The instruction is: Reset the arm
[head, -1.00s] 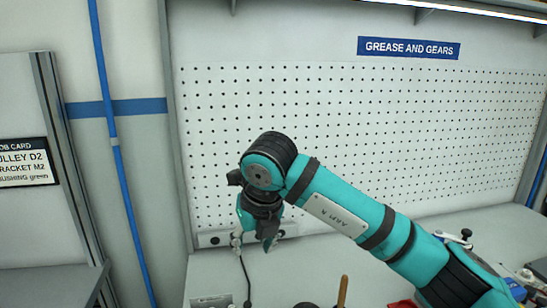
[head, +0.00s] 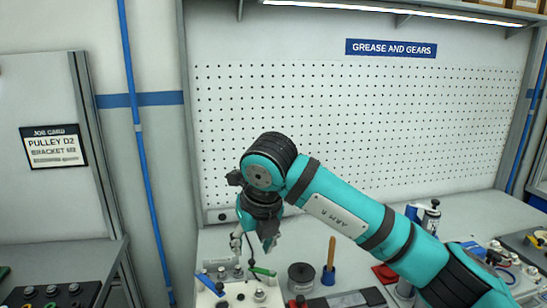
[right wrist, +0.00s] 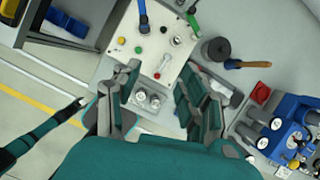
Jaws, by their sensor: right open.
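My right arm, teal and black, comes in from the right in the head view (head: 365,215) and bends down at the elbow-like joint. My right gripper (head: 255,243) hangs pointing down in front of the pegboard, above the bench's left part. In the right wrist view the gripper (right wrist: 160,90) has its two fingers apart with nothing between them. Below it show a light panel (right wrist: 135,45) with coloured knobs and a pair of round metal-topped parts (right wrist: 148,97).
The bench holds a dark round tin (head: 301,277), a wooden-handled tool in a blue holder (head: 330,262), a red item (head: 386,273) and a spray can (head: 431,217). A pegboard (head: 350,130) stands behind. A lower left bench carries a dark button box (head: 55,295).

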